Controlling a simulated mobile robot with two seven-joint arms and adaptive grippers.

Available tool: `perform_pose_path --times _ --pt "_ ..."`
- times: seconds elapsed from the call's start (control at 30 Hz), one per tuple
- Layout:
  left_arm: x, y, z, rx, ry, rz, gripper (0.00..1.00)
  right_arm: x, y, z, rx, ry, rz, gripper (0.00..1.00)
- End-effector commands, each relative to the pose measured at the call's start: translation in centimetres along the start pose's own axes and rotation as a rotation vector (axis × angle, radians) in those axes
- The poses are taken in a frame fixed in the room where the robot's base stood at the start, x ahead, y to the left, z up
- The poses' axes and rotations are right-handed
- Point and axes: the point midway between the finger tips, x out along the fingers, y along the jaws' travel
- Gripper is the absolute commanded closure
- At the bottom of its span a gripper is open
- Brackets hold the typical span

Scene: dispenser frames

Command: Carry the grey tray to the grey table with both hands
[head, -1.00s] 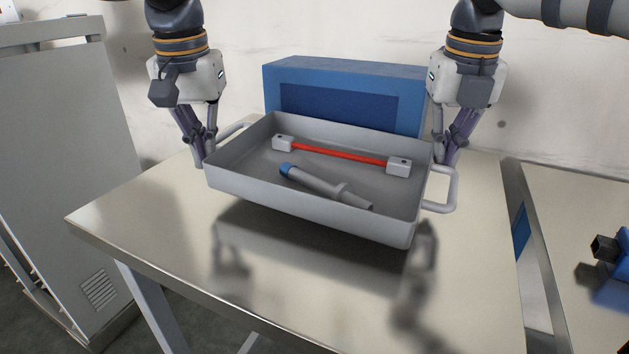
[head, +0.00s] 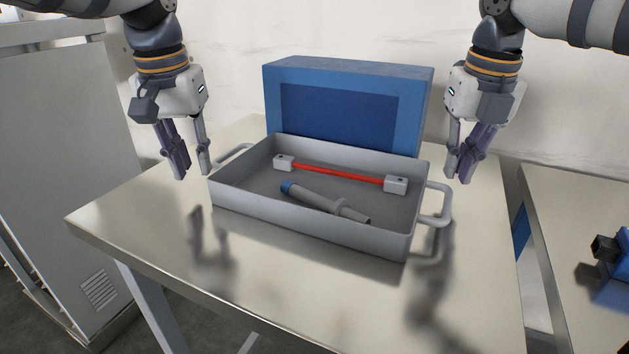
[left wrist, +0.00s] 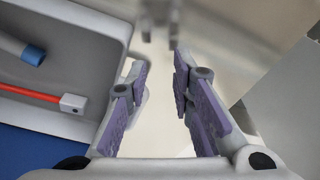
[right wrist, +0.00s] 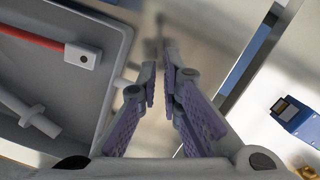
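The grey tray (head: 300,222) rests on the table (head: 140,225), with a looped handle at each short end. It holds a red bar with grey end blocks (head: 340,174) and a grey tool with a blue tip (head: 325,201). My left gripper (head: 192,176) is open and empty, just outside the tray's left end. In the left wrist view its fingers (left wrist: 158,100) are apart beside the tray wall. My right gripper (head: 458,178) is outside the right handle (head: 440,205) and holds nothing. In the right wrist view its fingers (right wrist: 163,85) are apart, with nothing between them.
A blue box (head: 345,95) stands on the table behind the tray, near the wall. A grey cabinet (head: 65,170) stands at the left. A second table (head: 570,200) at the right bears a blue object (head: 615,260). The tabletop in front of the tray is clear.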

Motion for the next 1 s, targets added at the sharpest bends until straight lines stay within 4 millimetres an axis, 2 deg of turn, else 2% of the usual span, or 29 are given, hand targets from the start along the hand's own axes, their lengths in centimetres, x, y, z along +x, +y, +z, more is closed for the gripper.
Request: perform_pose_path --times 0.57,0.67,0.9,1.0 --pt "-0.4 -0.1 0.0 -0.002 0.0 -0.002 0.78 0.0 -0.2 0.0 0.004 0.001 -0.002 0.77" --pt "-2.3 -0.1 -0.1 -0.002 0.003 -0.002 0.78 0.0 -0.2 0.0 0.004 0.001 -0.002 0.77" --pt "-8.7 -0.1 -0.1 -0.003 0.004 -0.002 0.78 0.0 -0.2 0.0 0.004 0.001 -0.002 0.77" --pt "-10.6 -0.1 -0.1 -0.002 0.002 -0.002 0.78 0.0 -0.2 0.0 0.004 0.001 -0.002 0.77"
